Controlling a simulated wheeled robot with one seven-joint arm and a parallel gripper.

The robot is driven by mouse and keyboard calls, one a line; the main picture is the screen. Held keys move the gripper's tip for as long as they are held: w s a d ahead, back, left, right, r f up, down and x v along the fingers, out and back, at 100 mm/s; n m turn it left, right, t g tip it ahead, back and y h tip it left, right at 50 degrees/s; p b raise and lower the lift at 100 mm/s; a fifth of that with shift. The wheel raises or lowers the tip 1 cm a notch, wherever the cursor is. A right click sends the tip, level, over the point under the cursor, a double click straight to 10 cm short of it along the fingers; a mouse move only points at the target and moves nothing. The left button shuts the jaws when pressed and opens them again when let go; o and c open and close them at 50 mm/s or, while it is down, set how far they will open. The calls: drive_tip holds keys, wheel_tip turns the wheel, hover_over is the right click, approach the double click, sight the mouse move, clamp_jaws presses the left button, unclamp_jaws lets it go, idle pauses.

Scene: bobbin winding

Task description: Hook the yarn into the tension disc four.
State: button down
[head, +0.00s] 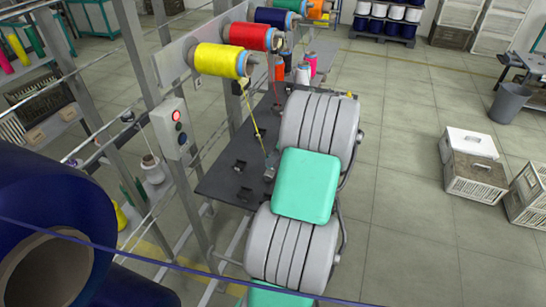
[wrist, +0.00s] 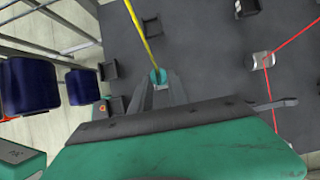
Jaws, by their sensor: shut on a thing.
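The yellow yarn (head: 252,115) runs from the yellow spool (head: 221,60) down to my gripper (head: 269,173) above the dark plate (head: 222,181). In the wrist view the yarn (wrist: 140,28) comes from the top edge to a small teal piece (wrist: 158,76) at the fingertips of my gripper (wrist: 158,88). The fingers are shut on the yarn's end at that piece. Small black holders (wrist: 110,70) and (wrist: 152,26) stand on the plate, apart from the fingers. No number shows, so I cannot tell which is tension disc four. My arm hides part of the plate.
A red yarn (wrist: 292,38) passes a silver piece (wrist: 262,60) on the plate's right in the wrist view. Dark blue spools (wrist: 30,85) stand at the left. Metal frame posts (head: 185,130) rise beside the plate. The floor at right is open, with crates (head: 475,177) farther off.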

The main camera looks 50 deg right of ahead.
drive_tip(key=shift+f, duration=1.8)
drive_tip(key=shift+s+d+r+p, duration=0.1)
drive_tip(key=shift+s+d+p, duration=0.2)
drive_tip(key=shift+s, duration=0.5)
drive_tip(key=shift+s+d+f+p, duration=0.1)
drive_tip(key=shift+s+d+p, duration=0.2)
drive_tip(key=shift+s, duration=0.5)
drive_tip(key=shift+s+d+r+p, duration=0.1)
drive_tip(key=shift+s+d+p, duration=0.15)
drive_tip(key=shift+s, duration=0.55)
drive_tip(key=shift+s+d+r+p, duration=0.1)
drive_tip(key=shift+s+r+p, duration=0.15)
drive_tip(key=shift+r+p, duration=0.65)
drive_tip(key=shift+s+r+p, duration=0.15)
drive_tip(key=shift+s+r, duration=0.05)
drive_tip(key=shift+r, duration=1.3)
